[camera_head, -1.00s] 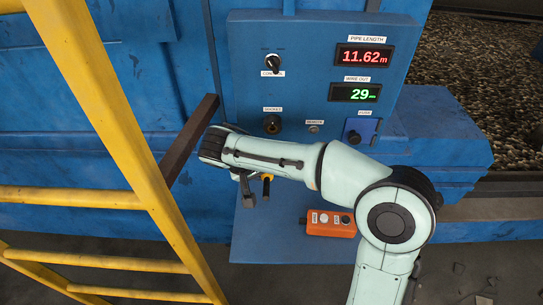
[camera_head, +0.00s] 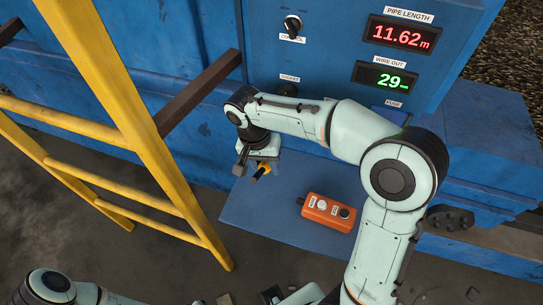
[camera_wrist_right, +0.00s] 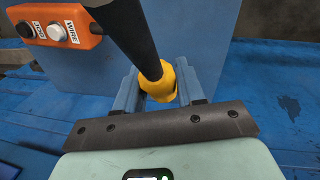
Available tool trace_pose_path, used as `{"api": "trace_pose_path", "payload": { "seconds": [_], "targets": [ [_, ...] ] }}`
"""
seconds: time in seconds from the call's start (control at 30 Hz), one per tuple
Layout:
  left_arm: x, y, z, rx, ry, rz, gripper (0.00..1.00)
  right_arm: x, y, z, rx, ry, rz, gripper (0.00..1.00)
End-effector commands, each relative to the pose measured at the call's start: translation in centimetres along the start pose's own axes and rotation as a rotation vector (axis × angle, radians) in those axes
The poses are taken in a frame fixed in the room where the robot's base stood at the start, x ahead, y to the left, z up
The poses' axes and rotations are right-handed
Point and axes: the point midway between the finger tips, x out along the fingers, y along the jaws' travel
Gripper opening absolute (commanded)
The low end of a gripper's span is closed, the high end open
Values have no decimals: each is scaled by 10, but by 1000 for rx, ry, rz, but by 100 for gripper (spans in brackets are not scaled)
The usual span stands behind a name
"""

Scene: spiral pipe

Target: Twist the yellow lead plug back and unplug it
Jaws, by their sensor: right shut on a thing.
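The yellow lead plug (camera_head: 264,170) is in my right gripper (camera_head: 256,168), above the blue shelf and apart from the panel. In the right wrist view the yellow plug (camera_wrist_right: 160,85) sits between the two fingers of my right gripper (camera_wrist_right: 160,92), which are shut on it. A thick black part runs from the plug toward the top left of that view. The dark socket (camera_head: 287,90) on the blue panel is partly covered by my right arm. My left arm shows only at the bottom left of the head view; its fingers cannot be made out.
An orange button box (camera_head: 328,212) lies on the blue shelf (camera_head: 285,225); it also shows in the wrist view (camera_wrist_right: 60,22). A yellow ladder (camera_head: 110,85) and a brown bar (camera_head: 200,92) stand left. Displays (camera_head: 402,35) and a control knob (camera_head: 292,25) are on the panel.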

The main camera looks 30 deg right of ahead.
Motion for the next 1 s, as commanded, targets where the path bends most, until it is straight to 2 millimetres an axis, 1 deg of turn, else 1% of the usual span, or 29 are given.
{"api": "trace_pose_path", "payload": {
  "seconds": [0.17, 0.37, 0.8, 1.0],
  "targets": [
    [1, -1, 1, -1, -1, 0, 0, 3, -2, 2, 11, -10, -10, 8],
    [8, -5, 5, -3, -6, -3, 0, 12, -3, 3, 11, -11, -9, 8],
    [39, -21, 19, -10, -27, -10, 0, 54, -10, 3, 10, -11, -9, 8],
    [48, -25, 22, -12, -32, -11, 0, 65, -13, 3, 11, -10, -10, 8]
  ]
}}
